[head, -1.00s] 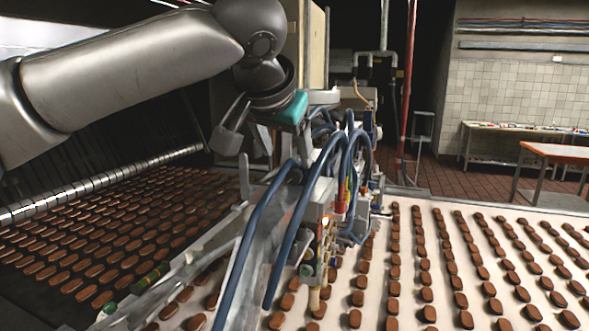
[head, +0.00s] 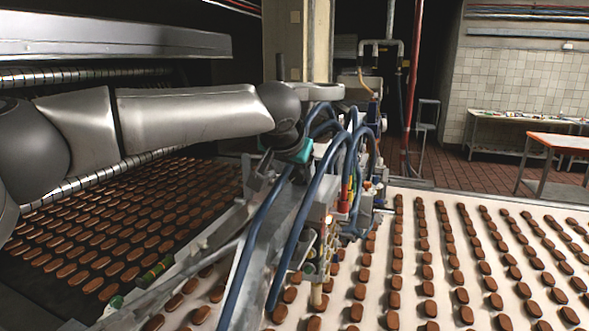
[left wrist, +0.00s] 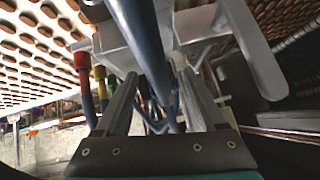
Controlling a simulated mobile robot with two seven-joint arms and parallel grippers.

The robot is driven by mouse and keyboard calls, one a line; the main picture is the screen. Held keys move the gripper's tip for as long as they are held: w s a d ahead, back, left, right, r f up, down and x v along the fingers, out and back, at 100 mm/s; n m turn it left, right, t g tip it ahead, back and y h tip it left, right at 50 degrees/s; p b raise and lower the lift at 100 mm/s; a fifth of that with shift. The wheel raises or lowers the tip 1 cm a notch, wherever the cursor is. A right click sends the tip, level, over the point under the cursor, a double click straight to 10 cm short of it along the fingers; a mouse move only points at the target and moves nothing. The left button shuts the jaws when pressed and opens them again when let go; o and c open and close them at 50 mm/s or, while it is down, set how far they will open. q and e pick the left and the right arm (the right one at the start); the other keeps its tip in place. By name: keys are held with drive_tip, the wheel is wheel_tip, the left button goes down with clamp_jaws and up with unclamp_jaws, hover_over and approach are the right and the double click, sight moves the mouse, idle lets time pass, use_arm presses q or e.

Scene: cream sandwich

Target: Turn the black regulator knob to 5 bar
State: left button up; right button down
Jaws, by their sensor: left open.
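My left gripper (head: 300,154), with a teal band at its wrist, is at the hose-covered depositing machine (head: 318,215). Its fingers are hard to make out in the head view. In the left wrist view the jaws (left wrist: 158,78) are open, with a blue hose (left wrist: 145,50) running across the view between them. I cannot make out the black regulator knob in either view; hoses and metal parts crowd that area. My right gripper is not in view.
Blue hoses (head: 274,235) arch over the machine close to my left gripper. Rows of brown biscuits lie on the white belt (head: 447,232) at right and on the dark belt at left. An orange-topped table (head: 560,139) stands at far right.

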use_arm(q)
drive_tip(key=shift+w+d+f, duration=0.1)
drive_tip(key=shift+w+f, duration=0.35)
drive_tip(key=shift+c, duration=0.2)
clamp_jaws()
